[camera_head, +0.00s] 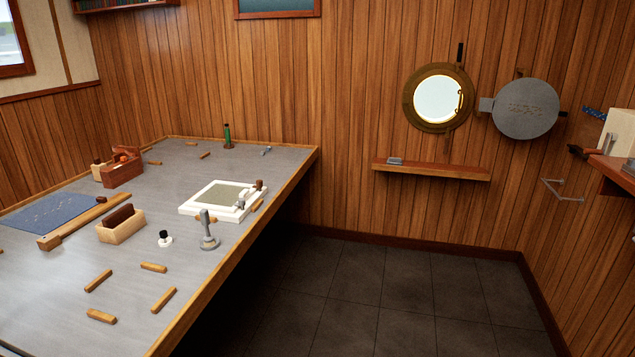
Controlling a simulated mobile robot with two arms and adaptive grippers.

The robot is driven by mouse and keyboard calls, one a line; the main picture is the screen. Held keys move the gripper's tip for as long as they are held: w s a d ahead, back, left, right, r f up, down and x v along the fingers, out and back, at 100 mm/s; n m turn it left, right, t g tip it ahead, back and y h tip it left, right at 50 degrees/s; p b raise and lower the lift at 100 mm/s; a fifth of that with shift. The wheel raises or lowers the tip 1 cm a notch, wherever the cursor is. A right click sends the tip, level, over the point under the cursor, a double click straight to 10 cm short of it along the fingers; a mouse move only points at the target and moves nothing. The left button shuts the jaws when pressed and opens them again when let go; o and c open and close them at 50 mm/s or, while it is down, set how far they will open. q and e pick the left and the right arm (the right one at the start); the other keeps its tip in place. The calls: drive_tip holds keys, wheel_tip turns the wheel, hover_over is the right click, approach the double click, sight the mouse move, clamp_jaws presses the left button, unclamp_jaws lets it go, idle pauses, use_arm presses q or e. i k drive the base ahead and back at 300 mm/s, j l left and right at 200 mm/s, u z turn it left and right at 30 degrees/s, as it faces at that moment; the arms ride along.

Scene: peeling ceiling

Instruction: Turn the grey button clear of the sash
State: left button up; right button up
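A white frame (191,205) with a grey-green panel (222,196) lies on the grey-topped bench; it looks like the sash. Small fittings sit at its right side: a grey piece (240,205), a white piece (244,194) and a dark brown knob (259,185). The grey piece may be the button, but it is too small to tell how it is turned or whether it overlaps the frame. Neither of my grippers is in view.
The bench (60,290) also holds a grey post on a round base (208,232), a black-and-white knob (165,239), a wooden box (121,228), a blue mat (48,211) and several wooden strips. A porthole (437,98) and shelf (430,170) are on the wall. The floor (400,295) is clear.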

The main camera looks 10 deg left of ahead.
sight(241, 202)
drive_tip(key=i+l+u, duration=0.1)
drive_tip(key=i+u, duration=0.3)
drive_tip(key=i+l+u, duration=0.2)
drive_tip(key=i+u, duration=0.15)
drive_tip(key=i+l+u, duration=0.8)
drive_tip(key=k+j, duration=0.05)
drive_tip(key=j, duration=0.05)
